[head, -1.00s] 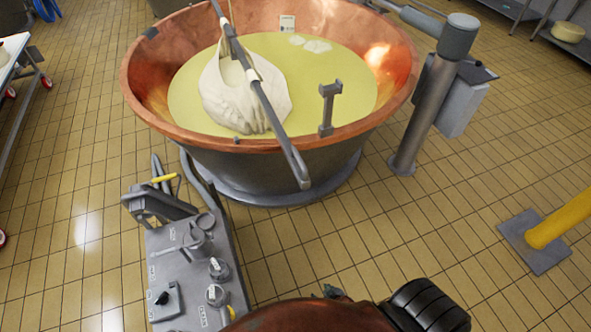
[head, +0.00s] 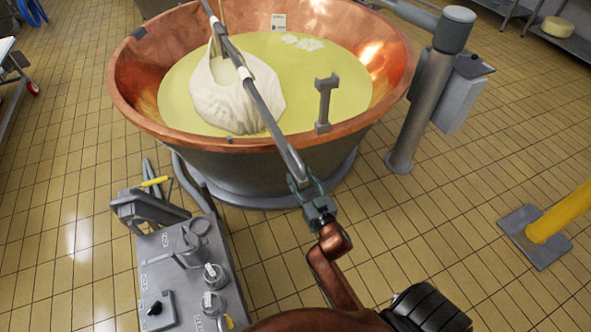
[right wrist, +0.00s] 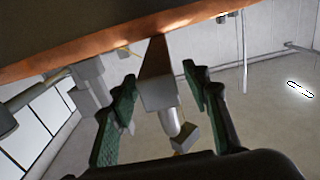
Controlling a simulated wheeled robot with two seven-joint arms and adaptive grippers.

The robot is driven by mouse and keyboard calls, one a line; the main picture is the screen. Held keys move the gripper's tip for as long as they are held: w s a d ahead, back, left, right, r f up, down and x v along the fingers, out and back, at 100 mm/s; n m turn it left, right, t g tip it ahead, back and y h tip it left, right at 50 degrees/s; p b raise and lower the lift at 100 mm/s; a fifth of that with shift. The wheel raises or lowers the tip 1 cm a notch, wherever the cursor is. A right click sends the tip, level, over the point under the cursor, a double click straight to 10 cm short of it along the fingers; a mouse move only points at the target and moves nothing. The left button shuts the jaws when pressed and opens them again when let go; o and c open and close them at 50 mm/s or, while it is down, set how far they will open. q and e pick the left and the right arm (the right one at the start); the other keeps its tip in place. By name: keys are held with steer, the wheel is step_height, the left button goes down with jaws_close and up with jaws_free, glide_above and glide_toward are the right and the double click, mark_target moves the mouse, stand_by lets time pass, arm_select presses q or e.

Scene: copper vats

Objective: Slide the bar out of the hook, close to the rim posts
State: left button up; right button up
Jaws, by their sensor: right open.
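A long grey bar (head: 262,105) slants across the copper vat (head: 250,148), its near end sticking out past the front rim. A white cloth bundle (head: 235,100) hangs around it in the yellow liquid. A grey rim post (head: 323,105) stands on the front rim, right of the bar. My right gripper (head: 303,186) is at the bar's near end, outside the vat. In the right wrist view its green-padded fingers (right wrist: 160,105) are open, with a grey squared piece, apparently the bar (right wrist: 157,75), between them. I cannot make out the hook. My left gripper is out of view.
A grey control panel (head: 160,265) with knobs stands at the lower left, left of my right arm. A thick grey column (head: 430,100) rises right of the vat. A yellow post (head: 560,218) is at the far right. Tiled floor is clear between them.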

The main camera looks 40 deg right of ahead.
mark_target(296, 169)
steer(key=shift+x, duration=2.1)
steer(key=shift+c, duration=0.2)
steer(key=shift+f, duration=0.1)
jaws_close()
